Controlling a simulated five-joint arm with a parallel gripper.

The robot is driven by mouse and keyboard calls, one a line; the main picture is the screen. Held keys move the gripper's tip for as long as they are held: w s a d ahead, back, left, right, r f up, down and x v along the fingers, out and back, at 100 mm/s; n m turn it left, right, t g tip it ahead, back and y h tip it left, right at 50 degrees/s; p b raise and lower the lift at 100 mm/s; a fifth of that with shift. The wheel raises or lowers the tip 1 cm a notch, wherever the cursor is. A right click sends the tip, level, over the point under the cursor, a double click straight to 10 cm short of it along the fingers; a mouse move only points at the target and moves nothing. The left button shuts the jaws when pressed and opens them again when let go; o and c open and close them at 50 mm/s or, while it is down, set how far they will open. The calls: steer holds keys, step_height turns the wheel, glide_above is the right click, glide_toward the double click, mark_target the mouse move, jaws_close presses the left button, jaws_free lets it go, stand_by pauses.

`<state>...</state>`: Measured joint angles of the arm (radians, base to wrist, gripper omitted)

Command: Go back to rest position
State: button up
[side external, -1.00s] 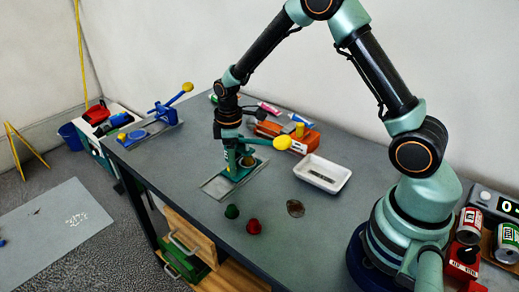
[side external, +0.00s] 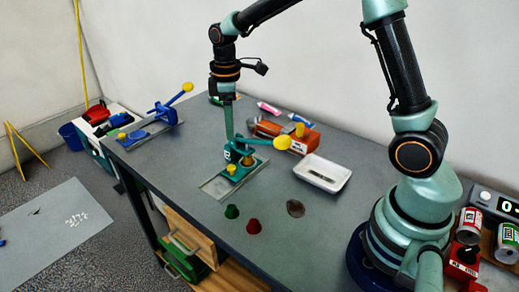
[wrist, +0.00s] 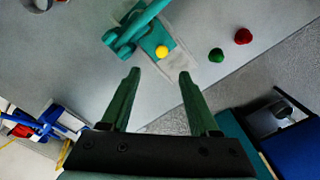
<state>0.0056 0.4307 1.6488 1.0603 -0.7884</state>
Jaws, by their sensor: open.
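My gripper (side external: 228,130) is raised over the grey table (side external: 290,226), its fingers pointing down. The wrist view shows its two green fingers (wrist: 160,76) apart with nothing between them. In the wrist view the clamp (wrist: 122,38) and a yellow knob (wrist: 162,52) lie beyond the fingertips. The clamp's lever ends in a yellow ball (side external: 283,142).
A white tray (side external: 338,184), an orange box (side external: 300,142) and a blue clamp (side external: 163,112) are also on the table. Cans (side external: 469,225) stand at the right. The air above the table is open.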

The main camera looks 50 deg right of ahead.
steer(key=s+r+m+t, duration=0.2)
steer(key=s+r+m, duration=0.2)
steer(key=s, duration=0.4)
steer(key=s+r+m+t, duration=0.3)
steer(key=s+r+m, duration=0.2)
steer(key=s, duration=0.3)
steer(key=shift+r+t, duration=0.3)
steer(key=shift+r, duration=0.25)
